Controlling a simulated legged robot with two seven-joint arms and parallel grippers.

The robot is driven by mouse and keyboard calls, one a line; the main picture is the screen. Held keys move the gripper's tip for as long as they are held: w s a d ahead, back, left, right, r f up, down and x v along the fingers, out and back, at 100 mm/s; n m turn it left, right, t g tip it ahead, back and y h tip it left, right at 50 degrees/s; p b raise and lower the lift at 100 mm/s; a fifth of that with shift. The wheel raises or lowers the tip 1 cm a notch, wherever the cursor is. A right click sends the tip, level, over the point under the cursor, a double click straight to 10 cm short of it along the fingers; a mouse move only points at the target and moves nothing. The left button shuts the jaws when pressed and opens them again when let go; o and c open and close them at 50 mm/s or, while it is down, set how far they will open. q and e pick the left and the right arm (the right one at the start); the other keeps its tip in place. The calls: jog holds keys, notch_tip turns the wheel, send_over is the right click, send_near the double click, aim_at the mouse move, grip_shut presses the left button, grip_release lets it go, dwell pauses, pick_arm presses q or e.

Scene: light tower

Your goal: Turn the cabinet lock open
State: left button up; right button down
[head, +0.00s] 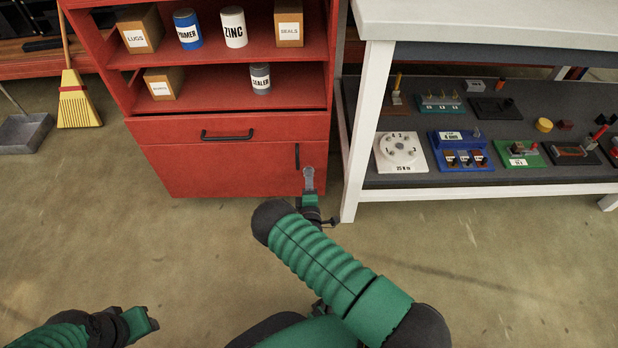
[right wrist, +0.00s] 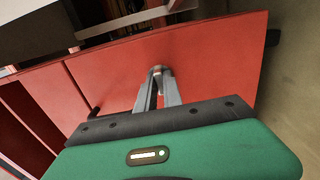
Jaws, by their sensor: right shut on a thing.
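The red cabinet (head: 220,170) stands ahead, with a lower door that has a short vertical black handle (head: 297,156) near its right edge. My right gripper (head: 308,172) reaches the door's lower right, just beside that handle. In the right wrist view its two grey fingers (right wrist: 158,82) converge on a small metallic lock knob (right wrist: 157,69) on the red panel and are shut on it. The lock is mostly hidden behind the fingers in the head view, so its angle cannot be read. My left gripper (head: 148,320) is low at the left, away from the cabinet; its jaws are unclear.
A drawer with a horizontal black handle (head: 227,136) sits above the door. Open shelves hold boxes and cans, such as the ZINC can (head: 234,27). A white-framed bench (head: 353,150) stands close on the right. A broom (head: 76,100) and dustpan (head: 22,133) are at left. The front floor is clear.

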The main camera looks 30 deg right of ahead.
jog(key=shift+a+f, duration=0.15)
jog(key=shift+a, duration=0.1)
jog(key=c, duration=1.5)
grip_release()
jog(key=shift+w+f, duration=0.1)
jog(key=shift+d, duration=0.1)
jog(key=p+v, duration=0.7)
jog(key=v, duration=1)
jog(key=shift+d+p, duration=0.15)
jog(key=shift+p, duration=0.15)
